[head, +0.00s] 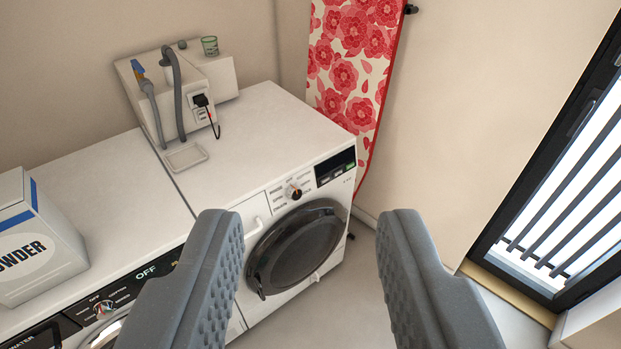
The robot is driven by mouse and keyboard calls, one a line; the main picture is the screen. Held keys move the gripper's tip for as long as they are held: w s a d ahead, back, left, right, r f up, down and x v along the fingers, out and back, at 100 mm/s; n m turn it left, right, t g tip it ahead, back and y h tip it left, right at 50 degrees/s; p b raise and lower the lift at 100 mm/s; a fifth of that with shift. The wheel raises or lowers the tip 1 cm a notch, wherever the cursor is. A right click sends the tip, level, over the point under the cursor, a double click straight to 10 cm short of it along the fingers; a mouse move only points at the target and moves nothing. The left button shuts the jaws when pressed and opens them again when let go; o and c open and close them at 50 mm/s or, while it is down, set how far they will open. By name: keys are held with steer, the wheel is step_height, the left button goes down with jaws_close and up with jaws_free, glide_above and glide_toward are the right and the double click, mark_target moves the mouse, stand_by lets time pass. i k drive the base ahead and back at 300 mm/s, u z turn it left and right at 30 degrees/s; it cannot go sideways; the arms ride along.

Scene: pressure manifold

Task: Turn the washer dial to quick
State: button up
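The white washer (262,122) stands right of centre, with a dark round door (296,246) on its front. Its dial (294,193) is a small dark knob with an orange-red mark, on the front panel above the door, ringed by labels too small to read. A dark display (335,167) sits right of the dial. My gripper (300,225) is open and empty, its two grey ridged fingers wide apart in the foreground. The dial shows between them, farther off, and neither finger appears to touch it.
A second machine with a black panel and its own dial (104,309) stands at left, under a powder box (36,240). Hoses and a plug (202,101) are at the back wall. A floral ironing board (350,70) leans behind the washer. A barred window (565,190) is at right.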

mark_target(293, 192)
steer(key=i, duration=1.15)
steer(key=u, duration=0.1)
